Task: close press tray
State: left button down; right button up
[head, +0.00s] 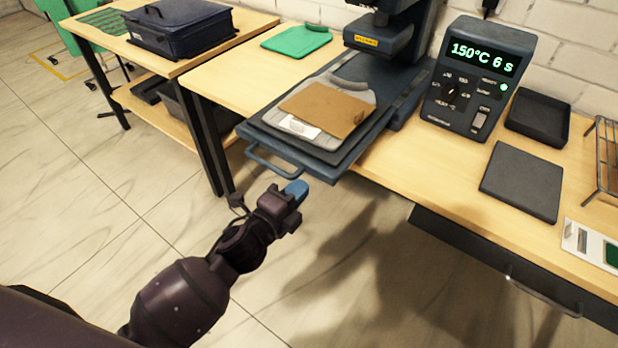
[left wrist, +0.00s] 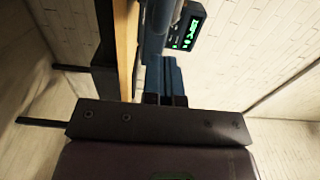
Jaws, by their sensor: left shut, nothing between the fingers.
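The press tray (head: 349,158) is a dark blue slide pulled out over the table's front edge, with a bar handle (head: 270,165) on its front. On it lies a grey garment (head: 335,92) with a brown sheet (head: 328,108) and a small white label on top. My left gripper (head: 297,190) is just in front of and below the tray's front edge, near the handle's right end. Its blue fingers are shut with nothing between them; whether they touch the tray cannot be told. In the left wrist view the fingers (left wrist: 166,98) point toward the blue tray. My right gripper is not in view.
A control box (head: 470,80) reading 150°C 6 s stands right of the press (head: 385,30). A dark pad (head: 522,180), a black tray (head: 538,117) and a wire rack lie farther right. A drawer with a handle (head: 540,297) is under the table. The floor in front is clear.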

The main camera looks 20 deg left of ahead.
aim_at(316, 172)
pick_arm(q)
jog(key=x, duration=0.3)
jog(key=shift+w+d, duration=0.2)
jog(key=shift+w, duration=0.2)
